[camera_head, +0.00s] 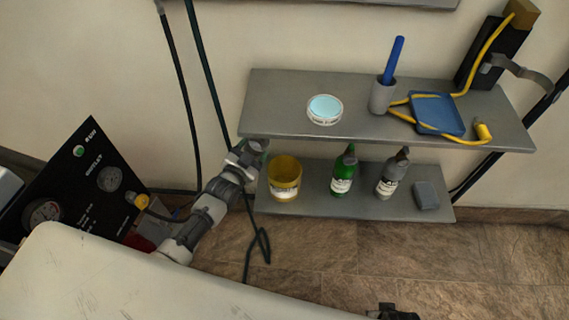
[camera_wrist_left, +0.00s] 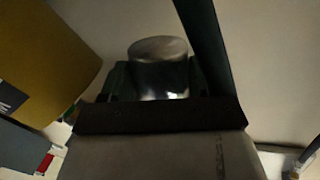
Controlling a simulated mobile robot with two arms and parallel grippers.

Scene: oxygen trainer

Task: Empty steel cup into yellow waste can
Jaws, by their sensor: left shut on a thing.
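The yellow waste can (camera_head: 284,190) stands upright at the left end of the lower shelf. It also fills the upper left of the left wrist view (camera_wrist_left: 48,60). My left gripper (camera_head: 256,147) is at the left ends of the shelves, just above and left of the can. It is shut on the steel cup (camera_wrist_left: 160,70), which shows between the fingers in the left wrist view. The cup's contents are hidden. In the head view the cup is too small and covered to make out. A dark part at the bottom edge (camera_head: 395,313) seems to be my right gripper; its fingers are unclear.
A green bottle (camera_head: 343,175) and a grey bottle (camera_head: 391,178) stand right of the can.

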